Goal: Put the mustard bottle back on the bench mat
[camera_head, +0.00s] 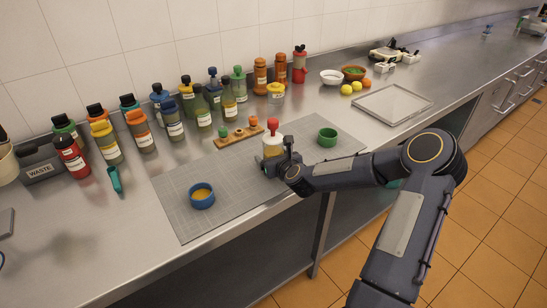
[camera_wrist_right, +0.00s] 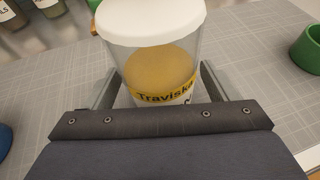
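The mustard bottle (camera_head: 272,147), clear with a yellow filling, a white collar and a red tip, stands upright at the back part of the grey bench mat (camera_head: 235,205). In the right wrist view the mustard bottle (camera_wrist_right: 155,75) shows its white top and a yellow label. My right gripper (camera_head: 279,163) is at its near side, low down. In the wrist view the fingers of the right gripper (camera_wrist_right: 160,85) flank the bottle and appear shut on it; the fingertips are partly hidden. Whether its base touches the mat is hard to see. My left gripper is out of view.
A blue cup (camera_head: 202,196) sits on the mat's left part, a green cup (camera_head: 327,137) at its right. A wooden rack (camera_head: 238,136) with coloured knobs lies behind. Several bottles line the wall. The mat between the blue cup and the gripper is clear.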

